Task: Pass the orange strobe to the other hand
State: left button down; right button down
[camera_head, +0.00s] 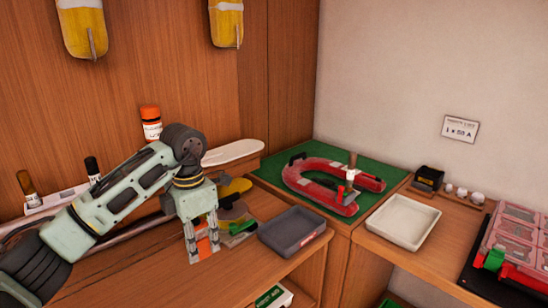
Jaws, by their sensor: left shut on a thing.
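My left gripper (203,254) comes in from the left and points down over the wooden worktop. It is shut on a small orange object, the orange strobe (203,245), which shows between its two fingers. The fingers cover the strobe's sides. I cannot tell whether the strobe's lower end touches the worktop. My right gripper is not in view.
A dark grey tray (292,232) lies right of the gripper, with a green item (240,228) between. A red horseshoe-shaped float (318,185) lies on a green mat (385,173). A white tray (403,222) stands further right. An orange-capped bottle (150,122) stands behind my arm.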

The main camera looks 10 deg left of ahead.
pick_arm(q)
jog(key=s+d+f+m, duration=0.1)
jog(key=s+f+m, duration=0.2)
jog(key=s+m, duration=0.7)
jog(key=s+d+f+m, duration=0.2)
jog(key=s+m, duration=0.9)
jog(key=m, duration=0.6)
jog(key=shift+d+f, duration=0.3)
jog(key=shift+f, duration=0.55)
jog(key=shift+d, duration=0.1)
